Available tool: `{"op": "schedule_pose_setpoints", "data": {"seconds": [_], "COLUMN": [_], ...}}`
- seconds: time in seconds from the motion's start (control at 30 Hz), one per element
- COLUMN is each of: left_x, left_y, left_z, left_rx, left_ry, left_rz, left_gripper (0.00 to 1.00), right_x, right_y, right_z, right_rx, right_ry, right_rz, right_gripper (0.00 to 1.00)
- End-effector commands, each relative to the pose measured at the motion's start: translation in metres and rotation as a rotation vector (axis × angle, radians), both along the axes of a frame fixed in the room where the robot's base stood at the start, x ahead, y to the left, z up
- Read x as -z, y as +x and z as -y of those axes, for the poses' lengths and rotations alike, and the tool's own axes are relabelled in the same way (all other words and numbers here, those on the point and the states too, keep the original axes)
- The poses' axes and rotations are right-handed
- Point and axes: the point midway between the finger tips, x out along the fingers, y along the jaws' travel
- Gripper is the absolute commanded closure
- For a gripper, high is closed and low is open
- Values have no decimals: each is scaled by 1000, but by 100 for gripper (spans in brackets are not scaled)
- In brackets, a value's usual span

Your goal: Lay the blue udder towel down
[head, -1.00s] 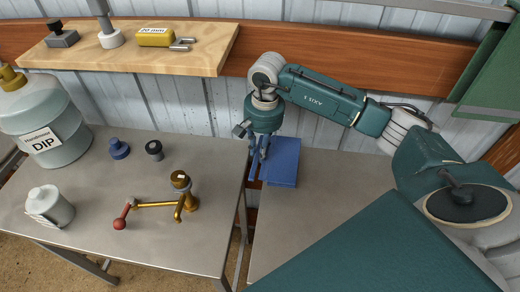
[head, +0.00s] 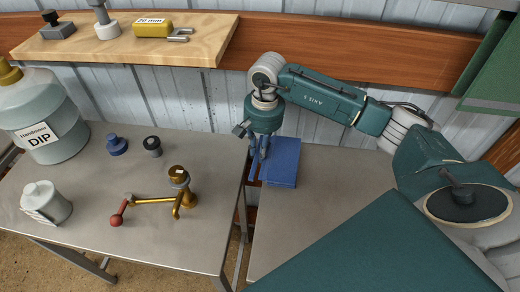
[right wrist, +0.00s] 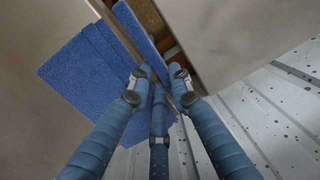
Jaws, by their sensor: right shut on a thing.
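My right gripper (head: 258,172) points down at the left edge of the right-hand bench, beside a folded blue towel stack (head: 284,163). In the right wrist view its blue-wrapped fingers (right wrist: 160,80) are closed on a thin blue udder towel (right wrist: 141,34). This towel shows as a narrow strip over the gap between the benches. The flat blue stack (right wrist: 85,72) lies to its left, partly behind a finger. My left gripper is out of view.
The left bench (head: 85,225) holds a dip jug (head: 45,118), a white jar (head: 46,203), a brass tap (head: 180,190) and two small knobs. A wooden shelf (head: 125,48) hangs above. The right bench (head: 315,195) has bare room right of the stack. A gap separates the benches.

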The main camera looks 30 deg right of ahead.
Motion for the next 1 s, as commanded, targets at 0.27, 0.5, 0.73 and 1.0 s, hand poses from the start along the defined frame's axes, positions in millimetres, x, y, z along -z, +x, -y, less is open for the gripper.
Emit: {"op": "schedule_pose_setpoints", "data": {"seconds": [0.27, 0.5, 0.73, 1.0], "left_x": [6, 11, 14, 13], "left_y": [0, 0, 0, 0], "left_z": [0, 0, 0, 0], "left_rx": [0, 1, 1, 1], "left_ry": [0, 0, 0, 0], "left_rz": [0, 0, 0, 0], "left_gripper": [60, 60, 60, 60], "right_x": [6, 11, 14, 14], "right_y": [0, 0, 0, 0], "right_z": [0, 0, 0, 0], "right_rx": [0, 0, 0, 0], "right_ry": [0, 0, 0, 0], "right_rz": [0, 1, 1, 0], "right_gripper": [100, 100, 77, 58]}}
